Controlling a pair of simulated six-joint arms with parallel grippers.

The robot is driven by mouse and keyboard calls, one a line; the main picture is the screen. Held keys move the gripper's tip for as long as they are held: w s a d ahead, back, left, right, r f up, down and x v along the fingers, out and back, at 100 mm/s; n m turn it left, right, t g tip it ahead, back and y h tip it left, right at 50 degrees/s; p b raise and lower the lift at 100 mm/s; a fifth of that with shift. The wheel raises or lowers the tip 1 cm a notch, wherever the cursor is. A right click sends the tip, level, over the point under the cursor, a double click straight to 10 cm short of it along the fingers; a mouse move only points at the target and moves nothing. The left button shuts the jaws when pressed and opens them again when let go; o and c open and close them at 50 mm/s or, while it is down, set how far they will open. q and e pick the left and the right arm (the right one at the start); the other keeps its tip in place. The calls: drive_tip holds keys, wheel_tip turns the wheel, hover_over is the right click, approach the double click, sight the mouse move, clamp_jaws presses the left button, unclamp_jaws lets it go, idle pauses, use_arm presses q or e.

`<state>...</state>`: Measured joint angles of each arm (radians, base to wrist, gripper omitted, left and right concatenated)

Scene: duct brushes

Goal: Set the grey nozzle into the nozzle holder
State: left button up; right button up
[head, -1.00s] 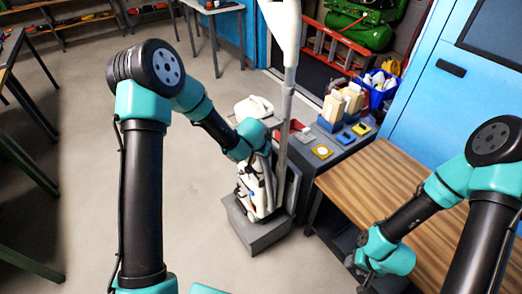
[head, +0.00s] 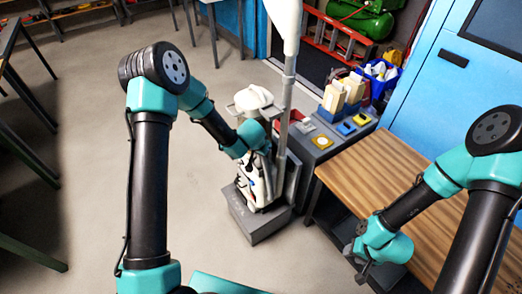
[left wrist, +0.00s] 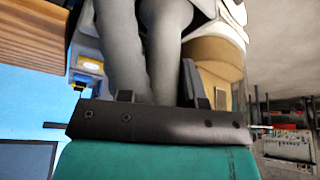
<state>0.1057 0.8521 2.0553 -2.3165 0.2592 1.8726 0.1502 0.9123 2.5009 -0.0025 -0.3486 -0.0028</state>
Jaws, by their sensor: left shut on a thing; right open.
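A white and grey cleaning machine (head: 262,188) stands on a grey base in the head view, with a tall grey tube (head: 286,98) beside it. My left gripper (head: 273,142) is at the machine's upper part, close to the tube. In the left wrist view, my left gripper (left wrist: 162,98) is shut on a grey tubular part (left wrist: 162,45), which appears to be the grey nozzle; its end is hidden. Another grey tube (left wrist: 120,45) runs beside it. I cannot make out the nozzle holder for certain. My right gripper (head: 358,258) is open and empty beside the wooden table.
A wooden table (head: 378,178) stands at the right, its top bare. A grey cabinet (head: 325,142) behind the machine carries yellow and blue pads and upright pale blocks. A blue bin (head: 381,80) stands behind it. The floor to the left is open.

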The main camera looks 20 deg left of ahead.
idle(0.4)
use_arm(q)
drive_tip(key=o, duration=1.1)
drive_tip(key=shift+c, duration=0.2)
drive_tip(key=shift+r, duration=0.15)
drive_tip(key=v, duration=1.7)
drive_tip(key=shift+r, duration=0.15)
drive_tip(key=shift+r, duration=2.45)
